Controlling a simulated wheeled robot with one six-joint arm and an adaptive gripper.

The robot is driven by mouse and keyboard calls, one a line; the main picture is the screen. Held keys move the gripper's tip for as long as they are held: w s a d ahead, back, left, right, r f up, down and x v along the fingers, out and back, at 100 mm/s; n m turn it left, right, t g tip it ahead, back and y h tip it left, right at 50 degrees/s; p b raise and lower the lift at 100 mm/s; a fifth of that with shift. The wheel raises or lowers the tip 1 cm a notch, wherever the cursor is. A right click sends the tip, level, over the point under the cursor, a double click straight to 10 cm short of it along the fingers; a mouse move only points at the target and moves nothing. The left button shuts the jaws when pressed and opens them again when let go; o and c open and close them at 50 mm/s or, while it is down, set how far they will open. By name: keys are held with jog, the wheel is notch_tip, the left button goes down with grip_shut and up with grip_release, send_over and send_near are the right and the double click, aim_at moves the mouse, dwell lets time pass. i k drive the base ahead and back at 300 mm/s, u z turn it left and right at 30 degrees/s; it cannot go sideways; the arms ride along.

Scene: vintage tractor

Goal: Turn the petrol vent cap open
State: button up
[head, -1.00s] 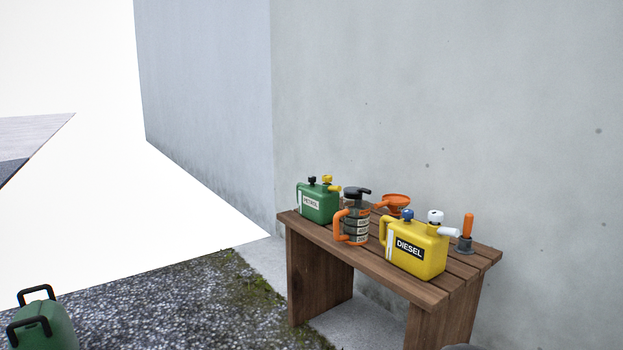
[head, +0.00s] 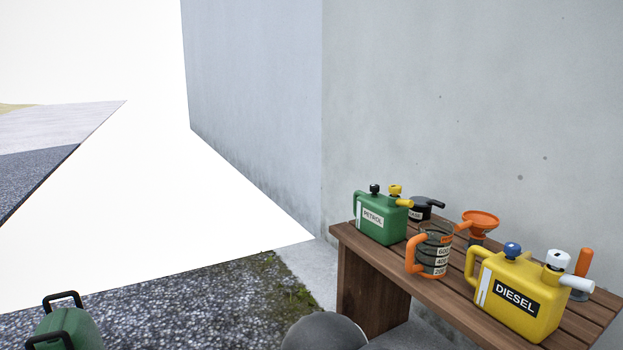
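The green petrol can (head: 380,218) stands upright at the left end of the bench, with a white PETROL label facing me. A small black cap (head: 375,188) sits on its top left, near the handle, and looks like the vent cap. A yellow cap with a yellow spout (head: 397,193) sits on its top right. The black cap is seated on the can; its turn angle is too small to read. My gripper is not in view, and nothing touches the can.
A clear measuring jug with orange handle (head: 431,252), a black-topped can (head: 420,208), an orange funnel (head: 480,223) and a yellow diesel can (head: 520,297) share the wooden bench (head: 372,290). A concrete wall (head: 450,100) stands behind. A green container (head: 72,330) is lower left.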

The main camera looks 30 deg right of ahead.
aim_at(375, 189)
jog(key=z, duration=0.25)
jog(key=i, duration=1.3)
jog(key=z, duration=0.7)
